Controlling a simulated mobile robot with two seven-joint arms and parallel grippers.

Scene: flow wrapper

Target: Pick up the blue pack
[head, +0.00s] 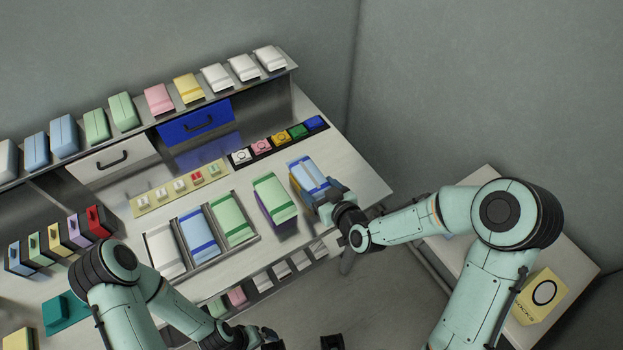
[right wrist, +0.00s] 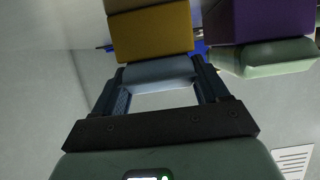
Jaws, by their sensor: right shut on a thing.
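A light blue pack with a darker blue band (head: 305,174) lies at the right of the worktable, above an orange-yellow block (right wrist: 152,32). My right gripper (head: 326,204) is at its near right end. In the right wrist view the pack (right wrist: 158,72) sits between the two fingers, and the gripper is shut on it. I cannot tell whether the pack touches the block. Another blue pack (head: 196,232) lies in a tray between a white and a green pack. My left gripper (head: 266,337) is low in the head view; its fingers are unclear.
A green pack (head: 272,193) on a purple block (right wrist: 262,18) stands close beside the held pack. A row of coloured buttons (head: 280,138) lies behind. A shelf (head: 285,72) with several packs runs along the back. A yellow box (head: 541,296) stands on the right side table.

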